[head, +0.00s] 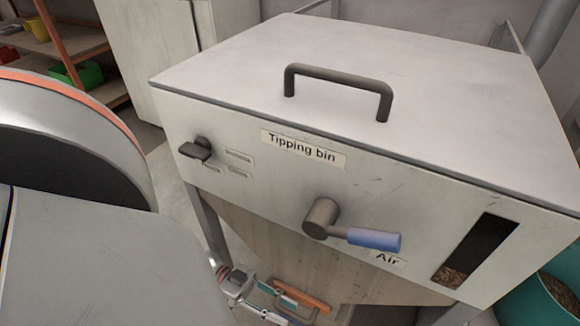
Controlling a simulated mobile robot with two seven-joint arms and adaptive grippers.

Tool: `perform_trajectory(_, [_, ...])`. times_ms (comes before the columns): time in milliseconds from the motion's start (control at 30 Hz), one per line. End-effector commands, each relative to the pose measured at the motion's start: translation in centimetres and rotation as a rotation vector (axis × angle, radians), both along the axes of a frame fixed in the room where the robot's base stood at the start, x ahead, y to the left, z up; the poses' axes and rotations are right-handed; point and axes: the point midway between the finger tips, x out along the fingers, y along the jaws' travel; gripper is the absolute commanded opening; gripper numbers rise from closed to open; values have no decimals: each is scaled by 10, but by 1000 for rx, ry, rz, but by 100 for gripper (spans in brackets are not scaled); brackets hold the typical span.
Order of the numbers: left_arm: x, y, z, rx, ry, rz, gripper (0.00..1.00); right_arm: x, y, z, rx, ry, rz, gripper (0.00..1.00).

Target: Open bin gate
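The white tipping bin (350,70) stands in front of me with its lid down and a dark lid handle (335,76) on top. On its front, a brown-grey valve (320,215) has a blue-gripped lever (374,240) pointing right, above the label "Air" (387,258). Below the bin, an orange bar (300,298) and a grey handle show partly. My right gripper is out of view.
A black knob (194,149) with small labels is on the front's left. A slot at right shows brown pellets (452,277). A teal tub (545,300) stands lower right. Shelves with bins (88,74) are at back left. My own large white parts fill the left.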

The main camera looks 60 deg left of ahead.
Motion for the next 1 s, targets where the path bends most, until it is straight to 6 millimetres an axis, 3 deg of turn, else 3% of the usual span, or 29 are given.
perform_trajectory(200, [12,-19,0,-1,-1,0,28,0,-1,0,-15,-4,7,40])
perform_trajectory(533, [13,-23,-1,2,1,1,28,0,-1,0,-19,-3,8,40])
perform_trajectory(667, [13,-22,-1,2,1,1,0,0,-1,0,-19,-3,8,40])
perform_trajectory(867, [12,-23,-1,2,1,0,0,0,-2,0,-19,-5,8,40])
perform_trajectory(1000, [-8,-35,0,-1,3,-1,0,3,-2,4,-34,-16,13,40])
